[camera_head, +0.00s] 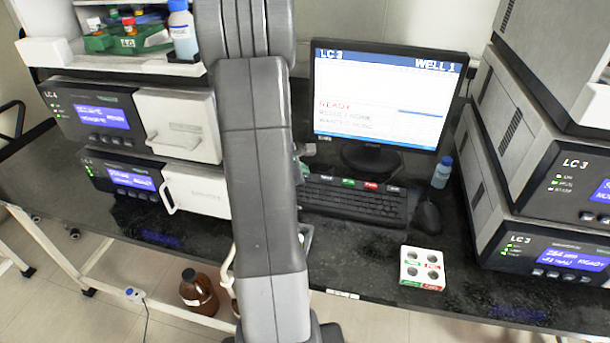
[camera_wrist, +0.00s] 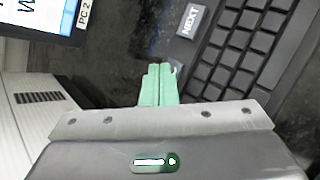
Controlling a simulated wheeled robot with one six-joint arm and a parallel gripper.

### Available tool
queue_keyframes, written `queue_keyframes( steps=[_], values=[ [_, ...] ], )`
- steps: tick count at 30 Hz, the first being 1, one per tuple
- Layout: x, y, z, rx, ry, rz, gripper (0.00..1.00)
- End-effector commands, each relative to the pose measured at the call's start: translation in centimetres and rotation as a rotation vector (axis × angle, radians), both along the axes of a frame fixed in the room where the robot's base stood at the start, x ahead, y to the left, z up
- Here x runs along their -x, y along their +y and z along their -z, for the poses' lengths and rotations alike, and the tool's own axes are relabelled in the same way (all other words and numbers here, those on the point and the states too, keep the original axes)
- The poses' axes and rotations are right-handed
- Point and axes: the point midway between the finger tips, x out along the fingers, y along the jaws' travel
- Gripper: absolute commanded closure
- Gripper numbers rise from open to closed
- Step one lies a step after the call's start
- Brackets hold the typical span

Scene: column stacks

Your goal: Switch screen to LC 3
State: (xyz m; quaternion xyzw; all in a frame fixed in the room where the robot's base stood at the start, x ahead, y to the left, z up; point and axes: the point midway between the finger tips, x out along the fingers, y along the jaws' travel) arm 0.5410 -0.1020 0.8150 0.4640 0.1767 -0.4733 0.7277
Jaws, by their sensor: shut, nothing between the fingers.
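The screen (camera_head: 385,95) stands on the dark bench and reads "LC 3" at top left and "WELL 1" at top right, with "READY" in red below. Its lower corner, with a "PC 2" label, shows in the wrist view (camera_wrist: 50,12). The keyboard (camera_head: 352,203) lies in front of the screen, with green, red and dark labelled keys along its top. In the wrist view a key marked "NEXT" (camera_wrist: 188,22) lies just beyond my gripper (camera_wrist: 158,70), whose green fingers are together and empty. In the head view my arm hides most of the gripper and the keyboard's left end.
A mouse (camera_head: 428,217) and a blue-capped bottle (camera_head: 442,172) stand right of the keyboard. A white rack (camera_head: 422,268) sits near the front edge. Instrument stacks flank the bench, LC 4 (camera_head: 135,118) left and LC 3 (camera_head: 550,255) right.

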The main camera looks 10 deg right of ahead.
Motion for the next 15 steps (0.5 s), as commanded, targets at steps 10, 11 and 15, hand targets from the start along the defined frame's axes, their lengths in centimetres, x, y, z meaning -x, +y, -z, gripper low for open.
queue_keyframes(
  steps=[10,11,15],
  values=[
    [0.0,0.0,-0.5,0.0,0.001,-0.001,1.0],
    [0.0,0.0,-0.7,0.0,0.001,-0.001,1.0],
    [0.0,0.0,-1.5,0.0,0.0,0.0,1.0]
  ],
)
